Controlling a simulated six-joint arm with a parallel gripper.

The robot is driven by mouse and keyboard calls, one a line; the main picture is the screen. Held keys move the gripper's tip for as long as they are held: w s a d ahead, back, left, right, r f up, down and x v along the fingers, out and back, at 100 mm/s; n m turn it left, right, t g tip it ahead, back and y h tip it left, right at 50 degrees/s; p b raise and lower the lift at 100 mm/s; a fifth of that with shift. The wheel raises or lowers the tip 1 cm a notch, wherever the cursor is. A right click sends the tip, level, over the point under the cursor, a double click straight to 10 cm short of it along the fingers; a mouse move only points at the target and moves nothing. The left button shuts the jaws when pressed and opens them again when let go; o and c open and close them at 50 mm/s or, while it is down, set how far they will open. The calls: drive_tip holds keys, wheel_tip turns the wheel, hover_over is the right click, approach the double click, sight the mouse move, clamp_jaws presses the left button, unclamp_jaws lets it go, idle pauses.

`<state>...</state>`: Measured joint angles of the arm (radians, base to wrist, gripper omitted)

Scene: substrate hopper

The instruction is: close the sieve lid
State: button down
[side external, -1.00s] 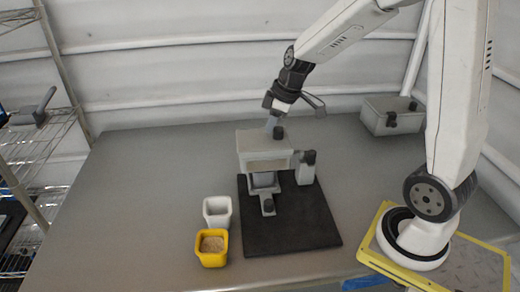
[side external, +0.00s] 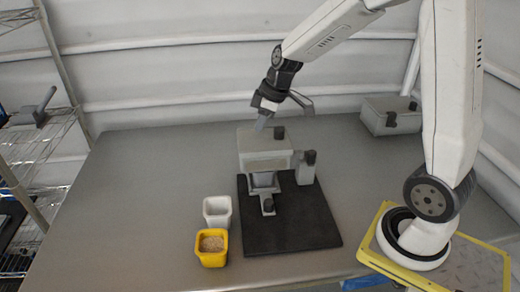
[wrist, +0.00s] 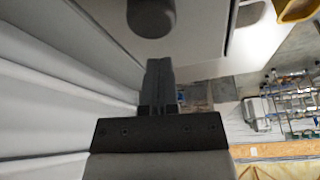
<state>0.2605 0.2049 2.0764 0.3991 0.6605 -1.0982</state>
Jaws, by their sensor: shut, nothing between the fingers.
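The sieve hopper (side external: 266,164) is a grey box standing on a black base plate (side external: 300,225). Its lid (side external: 252,141) appears to lie flat across the top, with a black knob (side external: 280,132) on it. I cannot tell whether any small gap is left under the lid. My gripper (side external: 260,126) is shut and empty, just to the left of the knob and above the lid's far edge. In the wrist view the shut fingers (wrist: 158,66) are close to the lid edge, near the knob (wrist: 151,17) but apart from it.
A white cup (side external: 217,211) and a yellow cup (side external: 211,248) with grainy material stand left of the base plate. A grey, black-capped block (side external: 306,170) stands right of the hopper. A lidded grey box (side external: 391,115) sits at the back right. The table's left side is clear.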

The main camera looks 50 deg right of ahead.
drive_tip(key=shift+w+a+r, duration=0.15)
drive_tip(key=shift+w+a, duration=0.1)
drive_tip(key=shift+w, duration=0.15)
drive_tip(key=v, duration=1)
drive_tip(key=shift+s, duration=0.15)
drive_tip(key=m+h, duration=0.1)
drive_tip(key=m, duration=0.2)
approach(270, 150)
drive_tip(key=x, duration=0.5)
drive_tip(key=s+a+f+m+h, duration=0.1)
drive_tip(key=s+a+f+m, duration=0.2)
drive_tip(key=s+f, duration=0.3)
drive_tip(key=shift+a+f+g, duration=0.25)
drive_tip(key=shift+f+g, duration=0.05)
drive_tip(key=shift+f, duration=0.15)
